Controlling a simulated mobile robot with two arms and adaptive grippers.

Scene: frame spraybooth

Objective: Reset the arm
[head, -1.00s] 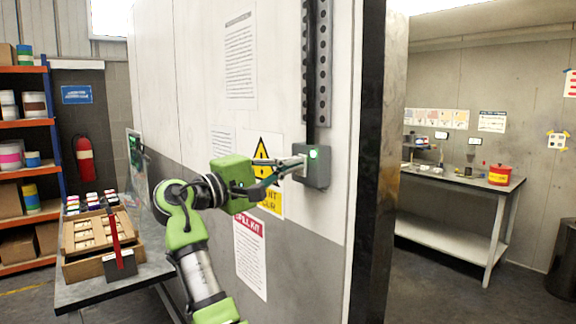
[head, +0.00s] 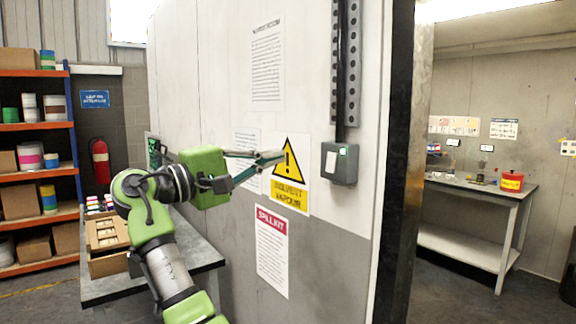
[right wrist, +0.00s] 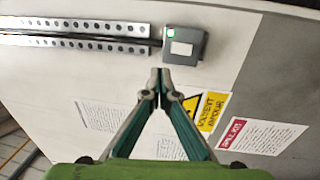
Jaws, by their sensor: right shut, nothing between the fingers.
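My right arm, green and grey, reaches up in the head view, and its gripper (head: 276,158) is shut and empty in front of the wall. In the right wrist view the fingertips (right wrist: 160,80) meet just below a grey switch box. The grey switch box (head: 340,163) has a white rocker plate and a green light, and is fixed to the wall at the right of the gripper. It also shows in the right wrist view (right wrist: 184,46). The gripper is apart from the box. My left gripper is not in view.
A yellow warning sign (head: 290,188) and a spill kit sheet (head: 271,250) are on the wall. A table (head: 150,281) with a wooden tray (head: 108,266) stands at the left.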

